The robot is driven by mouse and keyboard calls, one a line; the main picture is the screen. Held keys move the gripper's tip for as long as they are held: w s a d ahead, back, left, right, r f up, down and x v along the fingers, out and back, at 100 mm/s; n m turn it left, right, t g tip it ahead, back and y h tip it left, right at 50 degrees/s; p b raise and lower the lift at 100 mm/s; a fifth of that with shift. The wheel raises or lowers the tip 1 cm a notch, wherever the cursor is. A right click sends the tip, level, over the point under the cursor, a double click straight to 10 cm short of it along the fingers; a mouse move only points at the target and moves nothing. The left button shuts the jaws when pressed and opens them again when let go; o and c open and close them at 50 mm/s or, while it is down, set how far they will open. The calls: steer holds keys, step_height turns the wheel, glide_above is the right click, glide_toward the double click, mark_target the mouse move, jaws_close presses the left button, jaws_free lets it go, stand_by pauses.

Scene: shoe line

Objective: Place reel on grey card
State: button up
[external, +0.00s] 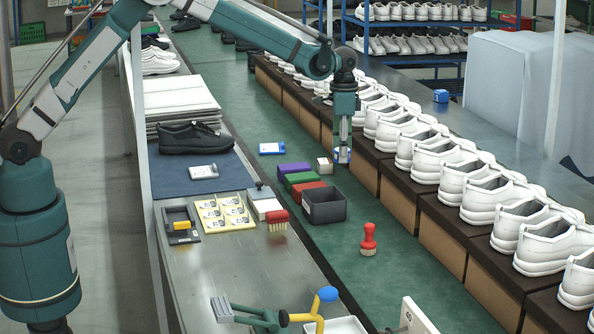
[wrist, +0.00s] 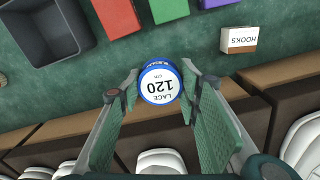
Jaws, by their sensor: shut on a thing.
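The reel (wrist: 160,84) is a small round spool with a blue rim and a white face marked "LACE 120 cm". My gripper (external: 342,150) is shut on it, with one finger on each side in the wrist view. In the external view the reel (external: 343,157) shows as blue and white at the fingertips, over the green belt near the row of brown boxes. A small light grey card (external: 203,172) with a pale label lies on the dark blue mat at the left, in front of the black shoe. The card is outside the wrist view.
A dark grey open bin (external: 324,205) stands on the belt beside red, green and purple boxes (external: 296,175). A small HOOKS box (wrist: 239,39) is close by. A blue card (external: 271,148) and a red-handled tool (external: 368,239) are on the belt. White shoes (external: 470,180) line the right.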

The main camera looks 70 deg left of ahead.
steer(key=s+r+n+p, duration=0.3)
steer(key=s+r+p, duration=0.4)
steer(key=s, duration=0.8)
steer(key=s+d+r+n+p, duration=0.1)
steer(key=s+r+n+p, duration=0.4)
steer(key=s, duration=1.1)
steer(key=s+r+p, duration=0.6)
steer(key=s+r, duration=0.5)
steer(key=s, duration=0.4)
steer(key=s+r+n+p, duration=0.3)
steer(key=s+p, duration=0.2)
steer(key=s, duration=1)
steer(key=s+r+n+p, duration=0.2)
steer(key=s+n+p, duration=0.25)
steer(key=s, duration=1.15)
steer(key=shift+a+b, duration=0.55)
steer(key=shift+a, duration=3.6)
steer(key=w+a+f+m+b, duration=0.4)
steer(key=w+a+f+b, duration=0.3)
steer(key=w, duration=0.5)
steer(key=w+a+f+m+b, duration=0.5)
steer(key=w+a+f+b, duration=0.2)
steer(key=w, duration=0.5)
steer(key=w+a+f+m+b, duration=0.5)
steer(key=w+a+f+b, duration=0.2)
steer(key=w+f+b, duration=0.3)
step_height(320, 180, down, 2)
steer(key=shift+w+a+f+b, duration=0.2)
steer(key=shift+w+b, duration=0.1)
steer(key=shift+w, duration=0.7)
